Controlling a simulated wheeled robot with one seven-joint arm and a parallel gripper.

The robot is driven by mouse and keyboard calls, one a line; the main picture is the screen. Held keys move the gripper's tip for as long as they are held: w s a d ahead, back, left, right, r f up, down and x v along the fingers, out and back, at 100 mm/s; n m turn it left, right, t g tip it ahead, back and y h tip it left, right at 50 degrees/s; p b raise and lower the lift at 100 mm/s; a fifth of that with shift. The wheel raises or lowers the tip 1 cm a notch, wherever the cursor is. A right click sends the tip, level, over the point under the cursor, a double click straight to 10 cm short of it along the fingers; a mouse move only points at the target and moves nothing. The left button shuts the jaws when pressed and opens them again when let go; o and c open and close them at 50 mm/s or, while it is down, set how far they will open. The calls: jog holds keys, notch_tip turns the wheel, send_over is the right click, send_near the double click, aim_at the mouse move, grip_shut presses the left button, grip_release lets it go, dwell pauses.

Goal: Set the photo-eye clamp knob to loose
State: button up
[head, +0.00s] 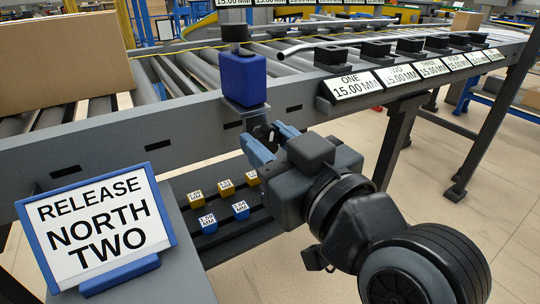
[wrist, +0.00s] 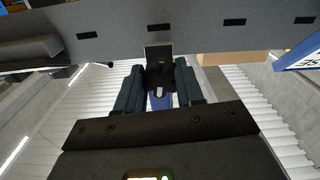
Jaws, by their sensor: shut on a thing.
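The blue photo-eye (head: 240,80) stands on a grey bracket at the conveyor's side rail, with a black cap on top. Below the bracket is the dark clamp knob (head: 268,134), which carries a white mark. My gripper (head: 271,142) reaches it from the front right, its blue fingers on either side of the knob and shut on it. In the wrist view the knob (wrist: 159,76) sits between my fingers (wrist: 158,88), its white mark showing near the middle. The fingers partly hide the knob, and I cannot read any loose or tight label.
A sign (head: 100,228) reading "RELEASE NORTH TWO" stands at the front left. A cardboard box (head: 65,58) rests on the rollers. Black blocks with numbered labels (head: 357,84) line the rail at right. Small blue and yellow tagged blocks (head: 208,223) lie on a low rack below.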

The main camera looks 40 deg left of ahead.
jog(key=shift+f+n+b, duration=0.2)
jog(key=shift+n+b, duration=0.35)
jog(key=shift+n, duration=0.35)
jog(key=o, duration=1)
jog(key=shift+r, duration=0.15)
jog(key=shift+o, duration=0.2)
jog(key=v, duration=0.7)
jog(key=shift+d+p, duration=0.35)
jog(key=shift+p, duration=0.05)
jog(key=shift+s, duration=0.1)
